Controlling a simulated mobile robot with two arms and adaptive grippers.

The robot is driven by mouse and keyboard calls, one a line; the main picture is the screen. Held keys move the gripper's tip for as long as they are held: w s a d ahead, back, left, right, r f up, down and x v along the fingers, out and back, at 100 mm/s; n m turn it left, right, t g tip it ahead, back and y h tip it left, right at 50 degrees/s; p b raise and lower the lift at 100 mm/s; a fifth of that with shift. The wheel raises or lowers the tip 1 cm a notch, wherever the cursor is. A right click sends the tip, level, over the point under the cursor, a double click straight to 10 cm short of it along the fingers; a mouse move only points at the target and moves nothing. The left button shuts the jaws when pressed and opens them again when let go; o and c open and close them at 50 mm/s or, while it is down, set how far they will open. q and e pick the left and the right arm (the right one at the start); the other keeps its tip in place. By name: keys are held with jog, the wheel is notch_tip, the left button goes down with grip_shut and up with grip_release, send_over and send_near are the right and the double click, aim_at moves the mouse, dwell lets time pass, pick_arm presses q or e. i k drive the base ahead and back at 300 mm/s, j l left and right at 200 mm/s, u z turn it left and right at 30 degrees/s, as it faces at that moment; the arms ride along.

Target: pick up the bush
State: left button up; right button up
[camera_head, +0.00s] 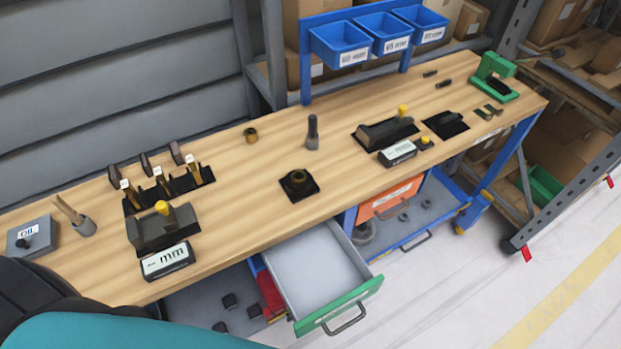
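A small brass-brown cylinder that looks like the bush (251,136) stands upright at the back of the wooden bench, left of centre. A dark ring-shaped piece sits on a square black base (312,193) to its right and nearer the front; whether this ring is also a bush I cannot tell. Neither of my grippers shows. Only a teal and black part, probably my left arm, covers the bottom left corner.
The bench (240,190) has clear wood around the brass cylinder. A dark post (312,132) stands to its right. A black holder (190,183) with upright pieces and a gauge block (165,228) lie left. An open drawer (318,265) juts out in front. Blue bins (340,44) stand behind.

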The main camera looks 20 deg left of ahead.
aim_at(298, 177)
jog(key=k+j+z, duration=0.25)
jog(key=j+z, duration=0.15)
jog(key=k+j+z, duration=0.35)
jog(key=i+l, duration=0.05)
jog(key=i, duration=0.05)
